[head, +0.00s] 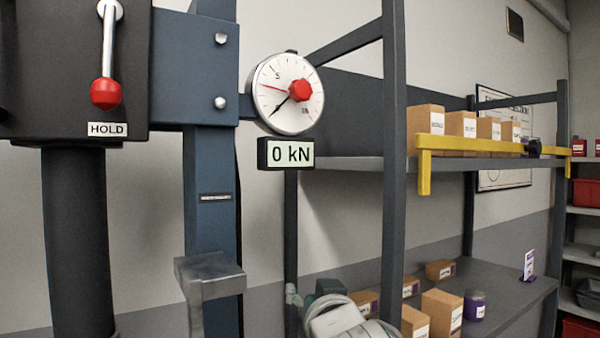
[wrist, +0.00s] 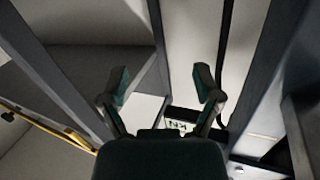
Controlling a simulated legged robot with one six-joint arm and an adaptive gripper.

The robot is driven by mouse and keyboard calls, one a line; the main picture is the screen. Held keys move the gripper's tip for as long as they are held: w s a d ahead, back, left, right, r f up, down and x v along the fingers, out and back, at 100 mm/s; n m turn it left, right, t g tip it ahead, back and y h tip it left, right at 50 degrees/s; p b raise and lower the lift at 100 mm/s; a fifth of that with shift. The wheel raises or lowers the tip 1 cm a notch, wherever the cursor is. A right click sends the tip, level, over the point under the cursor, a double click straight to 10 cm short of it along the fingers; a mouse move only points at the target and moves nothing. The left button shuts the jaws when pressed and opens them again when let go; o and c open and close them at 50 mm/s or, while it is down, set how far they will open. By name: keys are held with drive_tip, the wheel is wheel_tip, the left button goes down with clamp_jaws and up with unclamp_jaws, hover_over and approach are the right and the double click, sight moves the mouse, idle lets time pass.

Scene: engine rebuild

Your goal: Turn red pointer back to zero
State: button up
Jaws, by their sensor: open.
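A round white dial gauge (head: 288,112) is mounted beside the blue column in the head view. A red knob (head: 300,90) sits on its face. A thin red pointer (head: 271,87) reaches left and slightly up from the centre, and a black pointer (head: 280,106) points down and left. A display (head: 286,153) below the dial reads 0 kN; it shows upside down in the wrist view (wrist: 180,124), beyond my gripper. My gripper (wrist: 162,82) is open, its two fingers apart with nothing between them. I cannot make out the dial's face or knob in the wrist view.
A lever with a red ball (head: 106,93) hangs above a HOLD label at left. Grey shelving (head: 395,150) stands close on the dial's right, with a yellow bar (head: 480,145) along the upper shelf and several cartons. A grey metal block (head: 210,272) juts out below.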

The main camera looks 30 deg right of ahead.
wheel_tip(320, 180, up, 11)
drive_tip(key=d+t, duration=0.1)
drive_tip(key=t, duration=0.3)
drive_tip(key=n+t+y, duration=0.2)
drive_tip(key=t+y, duration=0.1)
drive_tip(key=t, duration=0.3)
approach(303, 94)
drive_tip(key=x, duration=1.1)
drive_tip(key=shift+w, duration=0.15)
clamp_jaws()
